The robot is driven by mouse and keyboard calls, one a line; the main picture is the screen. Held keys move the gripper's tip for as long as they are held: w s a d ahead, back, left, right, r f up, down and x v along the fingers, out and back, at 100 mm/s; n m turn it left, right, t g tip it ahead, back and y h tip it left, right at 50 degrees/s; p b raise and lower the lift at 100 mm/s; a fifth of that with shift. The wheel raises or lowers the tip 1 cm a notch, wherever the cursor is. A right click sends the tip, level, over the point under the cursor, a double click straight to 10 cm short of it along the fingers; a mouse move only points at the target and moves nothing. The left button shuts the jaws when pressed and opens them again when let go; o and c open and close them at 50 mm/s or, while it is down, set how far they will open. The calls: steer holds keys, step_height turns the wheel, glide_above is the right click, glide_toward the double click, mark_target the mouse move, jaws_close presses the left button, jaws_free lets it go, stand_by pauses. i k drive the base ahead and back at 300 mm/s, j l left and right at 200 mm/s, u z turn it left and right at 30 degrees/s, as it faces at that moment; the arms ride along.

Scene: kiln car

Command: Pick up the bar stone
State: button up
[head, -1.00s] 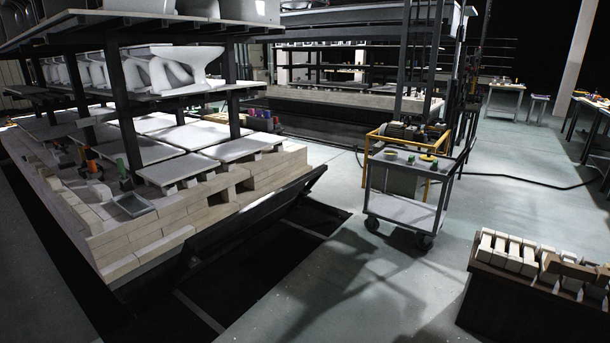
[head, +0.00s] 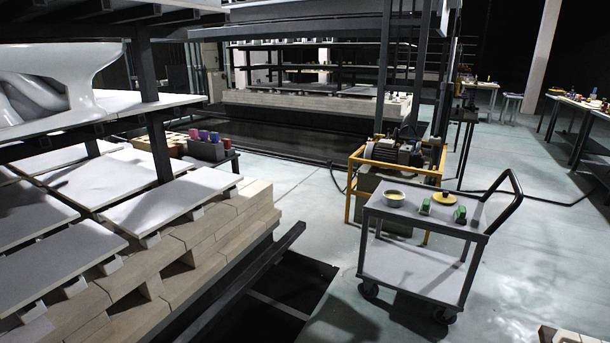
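I cannot make out for certain which thing is the bar stone. A grey wheeled cart (head: 412,284) stands right of centre in the head view. On its top are a bowl (head: 394,198), a yellow round item (head: 444,198) and two small green items, one on the left (head: 425,206) and one on the right (head: 461,214). They are too small to tell exactly what they are. My gripper is not in view.
The kiln car's brick deck (head: 228,228) with pale slabs (head: 160,195) fills the left. A dark rail edge (head: 245,285) and pit run beside it. A yellow-framed trolley (head: 352,190) stands behind the cart. Pale floor (head: 540,250) is free to the cart's right.

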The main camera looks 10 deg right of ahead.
mark_target(460, 216)
steer(key=i+z, duration=0.15)
steer(key=i, duration=0.95)
steer(key=i+j+z, duration=0.15)
steer(key=i, duration=1)
steer(key=i+l+u, duration=0.1)
steer(key=i+l, duration=0.95)
steer(key=l, duration=0.1)
